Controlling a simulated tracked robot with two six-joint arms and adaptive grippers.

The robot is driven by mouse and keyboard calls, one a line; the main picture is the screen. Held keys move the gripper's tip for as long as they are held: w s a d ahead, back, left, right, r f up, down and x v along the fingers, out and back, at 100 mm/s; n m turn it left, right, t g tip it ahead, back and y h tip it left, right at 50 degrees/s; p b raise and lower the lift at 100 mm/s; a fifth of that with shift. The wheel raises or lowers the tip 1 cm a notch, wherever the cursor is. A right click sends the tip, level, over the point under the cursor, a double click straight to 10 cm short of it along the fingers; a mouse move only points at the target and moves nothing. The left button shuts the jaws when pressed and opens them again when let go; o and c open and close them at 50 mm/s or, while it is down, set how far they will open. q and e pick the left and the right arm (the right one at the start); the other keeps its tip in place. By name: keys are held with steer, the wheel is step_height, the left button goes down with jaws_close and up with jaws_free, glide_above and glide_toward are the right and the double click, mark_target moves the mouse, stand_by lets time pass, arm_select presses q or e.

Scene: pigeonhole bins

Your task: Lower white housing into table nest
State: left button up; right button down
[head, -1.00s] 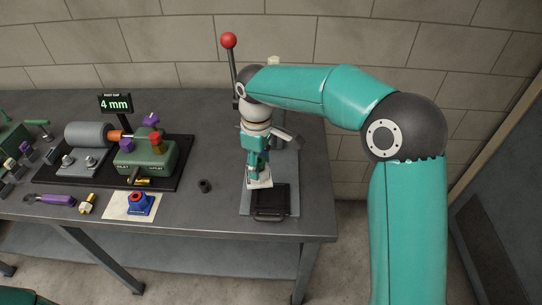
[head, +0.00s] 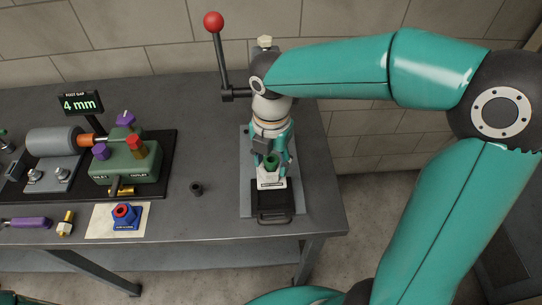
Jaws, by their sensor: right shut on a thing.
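The white housing (head: 270,182) is near the middle of the head view, with dark marking on its front face and a green round part (head: 271,161) showing above it. My right gripper (head: 272,168) points down and is shut on the housing from above. The black table nest (head: 272,212) is a dark tray-like frame with a front handle, on a grey base plate. The housing shows over the nest's back part. Whether it touches the nest cannot be told from this angle. My left gripper is not in view.
A red-knobbed lever (head: 214,22) stands behind the nest, left of my right arm. A black ring (head: 196,188) lies on the table to the left. Further left are a blue part (head: 126,222) on a pale sheet and a green fixture (head: 125,163).

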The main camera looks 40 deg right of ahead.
mark_target(272, 175)
steer(key=shift+d, duration=0.1)
steer(key=shift+f, duration=0.35)
steer(key=shift+f+b, duration=2.1)
steer(key=shift+f, duration=0.35)
steer(key=shift+s+f+b, duration=0.1)
steer(key=shift+f+b, duration=0.65)
steer(key=shift+f, duration=0.45)
steer(key=shift+c, duration=2)
jaws_free()
